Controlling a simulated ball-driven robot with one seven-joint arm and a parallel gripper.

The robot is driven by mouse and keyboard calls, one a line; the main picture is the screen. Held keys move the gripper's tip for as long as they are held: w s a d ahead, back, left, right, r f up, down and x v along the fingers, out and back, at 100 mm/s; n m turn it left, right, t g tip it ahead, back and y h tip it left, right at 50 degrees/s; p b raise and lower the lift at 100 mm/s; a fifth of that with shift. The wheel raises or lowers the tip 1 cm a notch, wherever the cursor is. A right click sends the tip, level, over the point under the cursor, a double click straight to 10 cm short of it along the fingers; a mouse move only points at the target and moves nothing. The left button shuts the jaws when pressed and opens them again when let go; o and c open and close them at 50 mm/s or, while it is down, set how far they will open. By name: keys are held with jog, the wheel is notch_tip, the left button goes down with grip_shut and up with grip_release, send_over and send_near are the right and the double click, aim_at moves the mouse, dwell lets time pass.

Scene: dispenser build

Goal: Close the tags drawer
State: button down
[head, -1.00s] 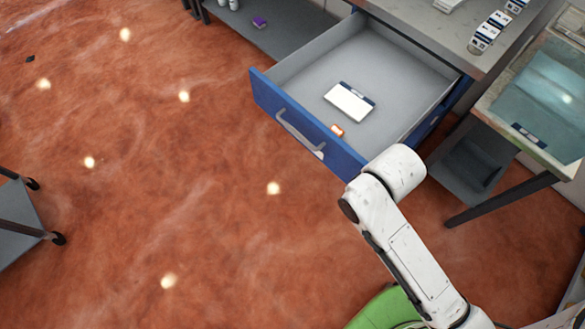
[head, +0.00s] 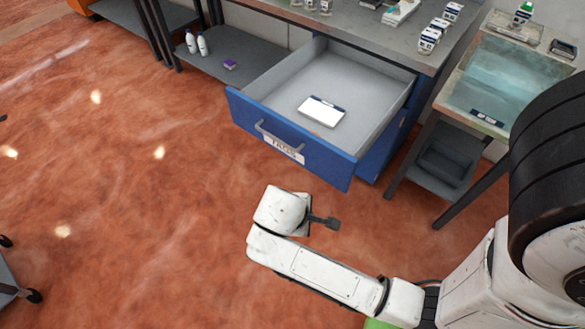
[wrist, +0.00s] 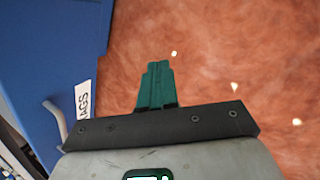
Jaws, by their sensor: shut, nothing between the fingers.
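The tags drawer (head: 330,160) is a blue-fronted grey drawer, pulled well out from under the grey bench. Its front has a bar handle (head: 280,140) and a label reading TAGS. A white card-like item with a dark edge (head: 321,111) lies inside, and a small orange item is partly hidden behind the front. My gripper (wrist: 157,75) is shut and empty, with its green fingers over bare floor in the wrist view. The blue drawer front (wrist: 60,40) and handle stand to its left there, apart from the fingers. In the head view my wrist is below and in front of the drawer.
The bench top (head: 370,35) holds several small labelled containers. A side table with a glassy top (head: 505,85) stands to the right. A lower shelf (head: 240,50) holds white bottles and a purple box.

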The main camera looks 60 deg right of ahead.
jog(key=w+d+f+n+g+h+b, duration=0.2)
jog(key=w+d+f+n+h+b, duration=0.2)
jog(key=w+n+h+b, duration=0.15)
jog(key=n+h+b, duration=0.4)
jog(key=n+h, duration=0.3)
send_near(305, 154)
jog(key=shift+m, duration=0.25)
jog(key=x, duration=0.6)
jog(key=shift+d+p, duration=0.4)
jog(key=shift+s+d, duration=0.1)
